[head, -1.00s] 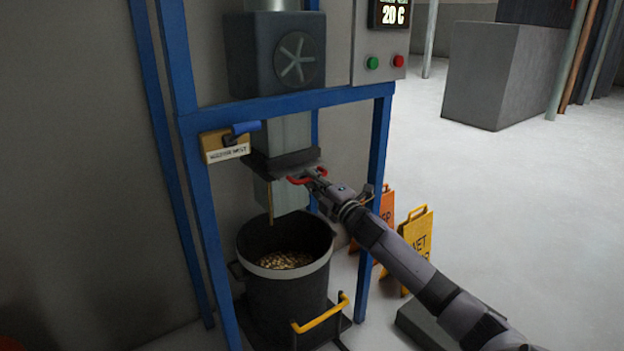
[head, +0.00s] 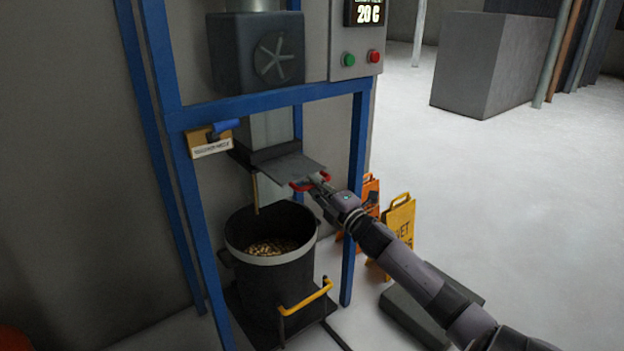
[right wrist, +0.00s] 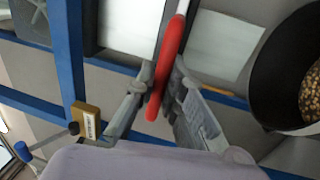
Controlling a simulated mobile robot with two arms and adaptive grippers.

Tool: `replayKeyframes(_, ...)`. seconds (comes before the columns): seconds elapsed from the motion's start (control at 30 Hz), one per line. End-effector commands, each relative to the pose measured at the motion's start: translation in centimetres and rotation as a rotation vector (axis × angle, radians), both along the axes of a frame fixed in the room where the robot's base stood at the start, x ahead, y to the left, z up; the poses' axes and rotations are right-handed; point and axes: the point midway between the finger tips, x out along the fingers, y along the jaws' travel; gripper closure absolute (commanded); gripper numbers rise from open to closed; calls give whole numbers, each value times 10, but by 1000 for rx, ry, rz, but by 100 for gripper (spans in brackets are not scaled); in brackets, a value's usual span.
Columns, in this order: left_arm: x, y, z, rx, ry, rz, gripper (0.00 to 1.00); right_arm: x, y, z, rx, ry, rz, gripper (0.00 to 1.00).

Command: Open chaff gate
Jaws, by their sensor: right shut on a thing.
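The chaff gate is a grey slide plate (head: 291,166) with a red handle (head: 318,182), under the square grey chute in the head view. The plate sticks out of its dark frame toward the right. My right gripper (head: 318,188) is shut on the red handle. In the right wrist view the red handle (right wrist: 169,68) stands between the two fingers of my right gripper (right wrist: 164,88). My left gripper is in neither view.
A black bucket (head: 270,285) with grain stands below the chute on a platform with a yellow handle (head: 308,298). Blue frame posts (head: 355,190) stand close to my arm. Orange (head: 369,195) and yellow (head: 398,235) floor signs stand behind it. The floor at right is open.

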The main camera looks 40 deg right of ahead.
Motion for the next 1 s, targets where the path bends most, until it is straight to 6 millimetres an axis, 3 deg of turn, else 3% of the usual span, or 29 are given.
replayKeyframes(0.27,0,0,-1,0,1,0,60,0,1,-1,0,0,1,100)
replayKeyframes(0.3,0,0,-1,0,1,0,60,0,1,-1,0,0,1,88)
replayKeyframes(0.6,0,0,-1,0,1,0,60,0,0,0,0,0,0,69)
replayKeyframes(1.0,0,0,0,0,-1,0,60,-6,1,-2,1,1,1,69)
